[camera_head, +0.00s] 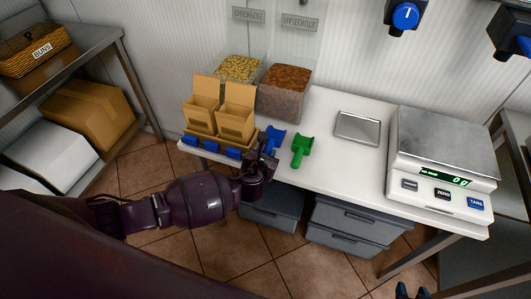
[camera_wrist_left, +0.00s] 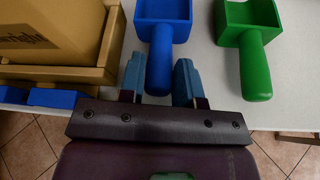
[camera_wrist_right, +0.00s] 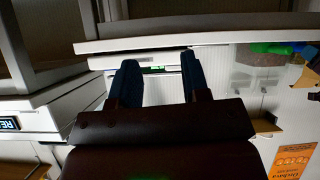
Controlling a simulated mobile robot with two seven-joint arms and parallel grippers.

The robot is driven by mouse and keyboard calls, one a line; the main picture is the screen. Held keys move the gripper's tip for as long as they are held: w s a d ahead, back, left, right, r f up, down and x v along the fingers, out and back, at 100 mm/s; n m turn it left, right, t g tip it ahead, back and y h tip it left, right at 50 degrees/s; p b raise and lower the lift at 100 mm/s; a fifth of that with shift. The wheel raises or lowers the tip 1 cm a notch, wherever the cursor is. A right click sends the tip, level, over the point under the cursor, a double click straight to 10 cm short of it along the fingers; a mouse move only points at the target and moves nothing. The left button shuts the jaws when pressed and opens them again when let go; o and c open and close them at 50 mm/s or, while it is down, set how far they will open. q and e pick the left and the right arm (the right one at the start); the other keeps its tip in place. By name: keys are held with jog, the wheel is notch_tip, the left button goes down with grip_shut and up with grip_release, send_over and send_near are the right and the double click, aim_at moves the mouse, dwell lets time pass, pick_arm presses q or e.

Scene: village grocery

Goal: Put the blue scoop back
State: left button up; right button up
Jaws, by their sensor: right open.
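The blue scoop (camera_head: 274,140) lies on the white table near its front edge, beside a similar green scoop. In the left wrist view the blue scoop (camera_wrist_left: 162,20) has its bowl away from me and its handle towards me. My left gripper (camera_head: 258,160) is at that handle. In the left wrist view its fingers (camera_wrist_left: 160,80) stand on either side of the handle, very close to it; I cannot tell whether they press on it. My right gripper (camera_wrist_right: 160,80) is open and empty, low near the table's front side.
The green scoop (camera_head: 302,150) is just right of the blue one. A wooden holder with two open cartons (camera_head: 236,122) and blue-fronted pieces (camera_head: 210,147) stands left. Behind are clear bins of yellow and brown goods (camera_head: 285,90). A metal tray (camera_head: 358,127) and scale (camera_head: 444,145) stand right.

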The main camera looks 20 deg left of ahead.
pick_arm(q)
jog(key=o, duration=0.4)
pick_arm(e)
jog(key=shift+w+a+r, duration=0.1)
jog(key=shift+w+r, duration=0.3)
jog(key=shift+w, duration=0.15)
